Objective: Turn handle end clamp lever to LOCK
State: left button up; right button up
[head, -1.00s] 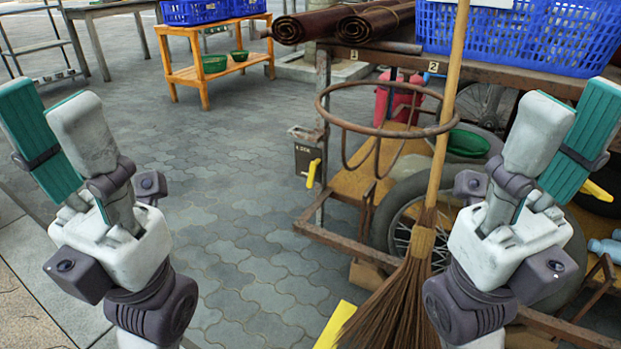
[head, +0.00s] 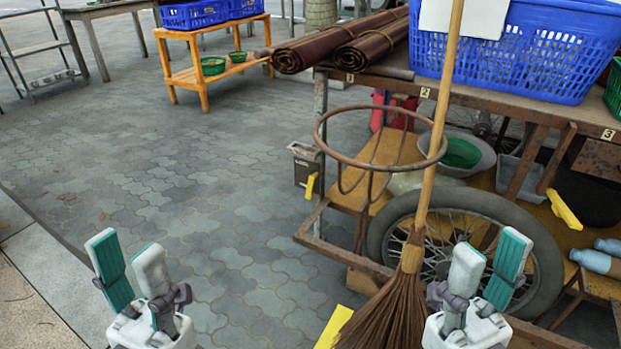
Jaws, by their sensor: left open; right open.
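A small dark clamp box (head: 304,163) sits on the corner post at the left end of the cart. Its yellow lever (head: 310,187) points down, tilted slightly, below the box. Any lettering on the box is too small to read now. My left gripper (head: 126,256) is open and empty at the lower left, well apart from the lever. My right gripper (head: 490,256) is open and empty at the lower right, in front of the cart wheel, and touches no lever.
A broom (head: 437,135) stands upright between the lever and my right gripper. A rusty ring holder (head: 330,143) sticks out right of the clamp box. Blue crates (head: 575,60) and brown rolls (head: 300,55) lie on the cart top. Paved floor (head: 200,200) left of the cart is clear.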

aim_at(310, 184)
jog(key=i+j+z, duration=0.15)
jog(key=j, duration=0.25)
jog(key=i+j+z, duration=0.15)
jog(key=i+j, duration=0.15)
jog(key=j, duration=0.15)
jog(key=i+j+z, duration=0.15)
jog(key=j, duration=0.3)
jog(key=i+j+z, duration=0.15)
jog(key=j, duration=0.3)
jog(key=i+j+z, duration=0.15)
jog(key=j, duration=0.35)
jog(key=i+j+z, duration=0.15)
jog(key=j, duration=0.35)
jog(key=j+z, duration=0.15)
jog(key=j, duration=0.35)
jog(key=i, duration=0.05)
